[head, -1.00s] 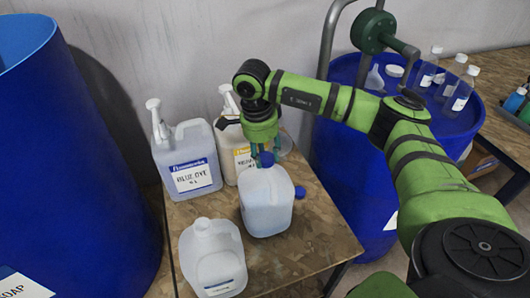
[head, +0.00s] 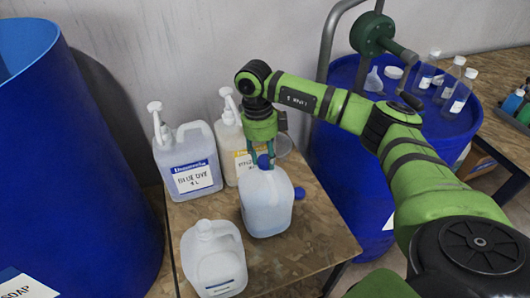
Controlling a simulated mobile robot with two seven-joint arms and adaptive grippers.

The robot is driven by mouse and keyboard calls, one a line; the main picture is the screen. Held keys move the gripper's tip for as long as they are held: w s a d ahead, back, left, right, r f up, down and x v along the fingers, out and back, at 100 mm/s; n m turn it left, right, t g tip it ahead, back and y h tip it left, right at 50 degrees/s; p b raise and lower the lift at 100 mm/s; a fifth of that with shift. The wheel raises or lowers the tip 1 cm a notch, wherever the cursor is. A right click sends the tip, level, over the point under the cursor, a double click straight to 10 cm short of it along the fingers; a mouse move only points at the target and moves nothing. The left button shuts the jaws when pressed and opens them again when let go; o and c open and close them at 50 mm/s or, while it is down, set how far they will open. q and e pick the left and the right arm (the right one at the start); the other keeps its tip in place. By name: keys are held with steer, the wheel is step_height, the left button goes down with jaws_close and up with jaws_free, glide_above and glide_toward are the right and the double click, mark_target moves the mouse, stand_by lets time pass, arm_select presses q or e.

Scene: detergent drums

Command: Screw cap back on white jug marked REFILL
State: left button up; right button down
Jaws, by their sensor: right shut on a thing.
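My right gripper (head: 262,158) points down and is shut on a blue cap (head: 264,162) at the mouth of a translucent white jug (head: 267,207). I cannot tell whether the cap is seated on the neck. This jug stands upright on the wooden table, holds pale bluish liquid, and shows no label from here. A second white jug (head: 213,255) stands in front of it, with a small label too blurred to read. I cannot tell which jug is marked REFILL. My left gripper is not in view.
A BLUE DYE pump jug (head: 189,162) and another pump bottle (head: 230,145) stand behind on the table (head: 308,240). A large blue drum (head: 75,150) is at left. A blue barrel (head: 335,170) at right bears several bottles and a funnel. The table's right front is clear.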

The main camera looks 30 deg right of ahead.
steer(key=shift+s+f+m, duration=0.1)
steer(key=shift+f+m, duration=0.1)
steer(key=shift+m, duration=0.4)
steer(key=m+p, duration=0.1)
steer(key=m, duration=0.3)
steer(key=shift+y+p, duration=0.3)
steer(key=shift+p, duration=0.05)
steer(key=c, duration=0.7)
jaws_free()
steer(key=shift+o, duration=0.2)
steer(key=o, duration=0.4)
steer(key=shift+r, duration=0.1)
